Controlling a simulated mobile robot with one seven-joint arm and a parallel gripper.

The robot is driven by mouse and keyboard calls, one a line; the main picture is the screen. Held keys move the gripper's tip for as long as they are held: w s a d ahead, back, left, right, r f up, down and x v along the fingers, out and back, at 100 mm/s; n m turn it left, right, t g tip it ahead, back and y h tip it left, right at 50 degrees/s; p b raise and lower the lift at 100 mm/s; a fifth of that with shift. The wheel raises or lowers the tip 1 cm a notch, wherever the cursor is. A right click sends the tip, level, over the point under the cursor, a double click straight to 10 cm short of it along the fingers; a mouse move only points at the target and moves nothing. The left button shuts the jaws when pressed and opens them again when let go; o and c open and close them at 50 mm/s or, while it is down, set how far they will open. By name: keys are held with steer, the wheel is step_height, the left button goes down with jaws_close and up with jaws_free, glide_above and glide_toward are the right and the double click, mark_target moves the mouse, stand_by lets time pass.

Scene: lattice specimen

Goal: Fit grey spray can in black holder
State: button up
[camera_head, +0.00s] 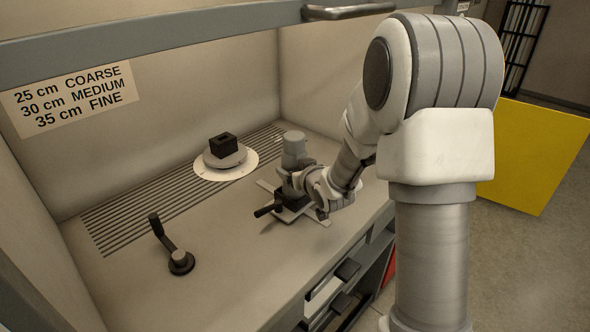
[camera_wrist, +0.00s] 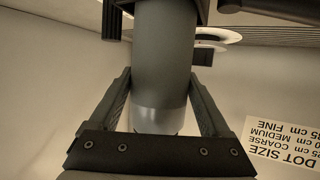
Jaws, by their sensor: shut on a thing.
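The grey spray can (camera_head: 293,153) stands about upright at the middle right of the booth floor. My gripper (camera_head: 298,177) is shut on it from the right. In the wrist view, which looks upside down, the can (camera_wrist: 163,60) fills the space between the two fingers of my gripper (camera_wrist: 161,82), and its paler end points to the bottom of the picture. The black holder (camera_head: 287,197) is directly under the can. Black holder parts (camera_wrist: 113,20) also show around the can's far end in the wrist view. I cannot tell how deep the can sits in it.
A dark crank handle (camera_head: 180,260) stands at the front left. A slotted grille (camera_head: 130,215) runs along the back. The floor between crank and holder is clear.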

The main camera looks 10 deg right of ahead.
steer(key=shift+f, duration=0.2)
steer(key=o, duration=1.2)
steer(key=shift+v, duration=2.55)
steer(key=shift+r, duration=0.1)
